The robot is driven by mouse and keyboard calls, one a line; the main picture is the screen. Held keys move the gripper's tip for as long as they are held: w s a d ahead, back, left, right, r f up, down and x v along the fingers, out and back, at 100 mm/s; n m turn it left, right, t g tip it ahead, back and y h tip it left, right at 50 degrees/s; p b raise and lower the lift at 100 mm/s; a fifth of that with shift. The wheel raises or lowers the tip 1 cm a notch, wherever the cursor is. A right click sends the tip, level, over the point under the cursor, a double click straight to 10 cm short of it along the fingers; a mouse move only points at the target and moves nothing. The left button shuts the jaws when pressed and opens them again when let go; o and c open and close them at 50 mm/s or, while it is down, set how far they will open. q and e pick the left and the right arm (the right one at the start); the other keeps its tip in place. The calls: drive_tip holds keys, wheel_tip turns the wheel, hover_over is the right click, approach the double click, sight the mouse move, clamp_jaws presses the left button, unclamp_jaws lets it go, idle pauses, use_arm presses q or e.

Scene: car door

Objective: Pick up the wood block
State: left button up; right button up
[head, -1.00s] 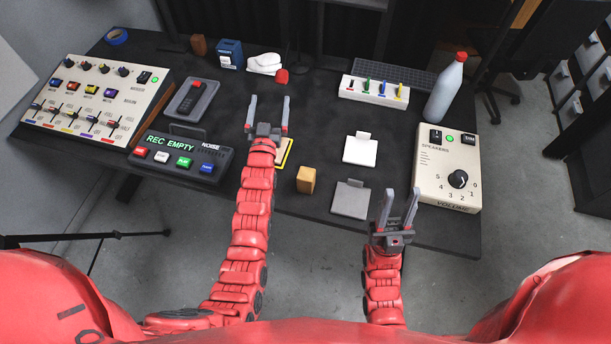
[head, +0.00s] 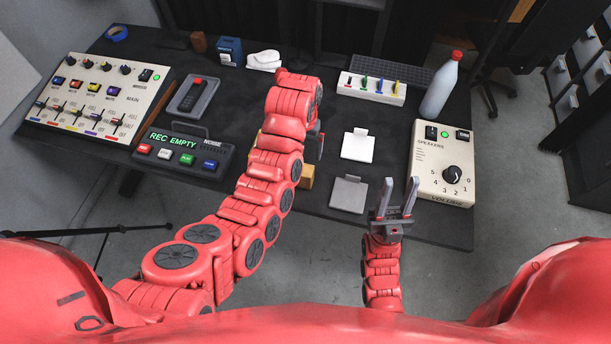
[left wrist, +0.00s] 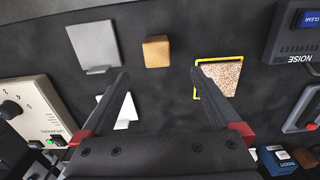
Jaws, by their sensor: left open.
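The wood block (head: 307,177), a small tan cube, stands on the black table near its front edge, partly hidden by my left arm in the head view. The left wrist view shows the whole wood block (left wrist: 156,52), upright and untouched. My left gripper (left wrist: 158,74) is open and empty, its fingers spread to either side of the block's line and apart from it. My right gripper (head: 401,185) is open and empty at the table's front edge, right of the block.
A grey square plate (head: 349,194) and a white one (head: 357,146) lie right of the block. A yellow-framed speckled pad (left wrist: 219,76) lies beside it in the wrist view. A speaker box (head: 443,165), a bottle (head: 441,90) and a REC EMPTY panel (head: 183,152) stand further off.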

sight(304, 170)
use_arm(q)
wheel_tip(304, 170, down, 10)
drive_tip(key=b, duration=0.7)
drive_tip(key=shift+w+b, duration=0.1)
drive_tip(key=shift+b, duration=0.25)
drive_tip(key=shift+f+p, duration=0.4)
drive_tip(key=shift+p, duration=0.5)
drive_tip(key=shift+d+f+p, duration=0.1)
drive_tip(key=shift+f+p, duration=0.35)
drive_tip(key=shift+f, duration=0.2)
drive_tip(key=f, duration=0.1)
drive_tip(key=f+p, duration=0.1)
drive_tip(key=f, duration=0.1)
drive_tip(key=shift+d, duration=0.25)
drive_tip(key=shift+f+p, duration=0.3)
drive_tip(key=shift+f, duration=0.5)
clamp_jaws()
drive_tip(key=shift+r, duration=0.15)
